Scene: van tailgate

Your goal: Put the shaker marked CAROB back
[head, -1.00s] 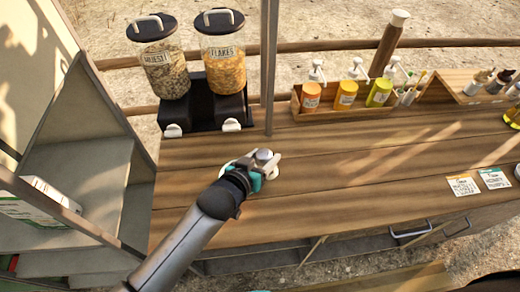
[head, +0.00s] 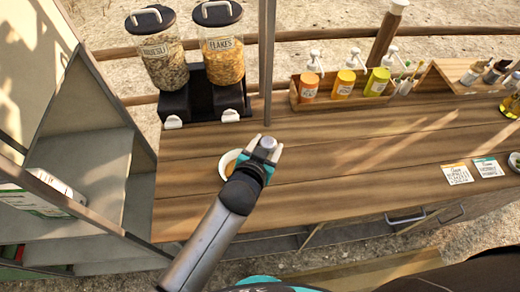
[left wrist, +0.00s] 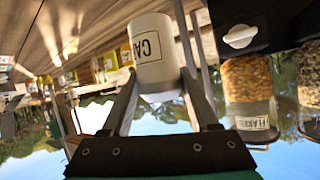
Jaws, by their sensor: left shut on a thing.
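My left gripper (head: 266,149) is shut on a white shaker (left wrist: 152,50). In the left wrist view its label shows the letters "CA"; the rest is turned out of sight. In the head view the shaker (head: 267,143) shows as a small pale top between the fingers, above the wooden counter. Whether it touches the counter is hard to tell. My right gripper is not in view.
A small white bowl (head: 226,165) with brown contents sits just left of the gripper. Cereal dispensers (head: 223,60) stand behind, beside a thin post (head: 267,70). A wooden rack (head: 330,103) holds pump bottles; a wooden holder (head: 450,77) with small bottles is right. The counter's middle is clear.

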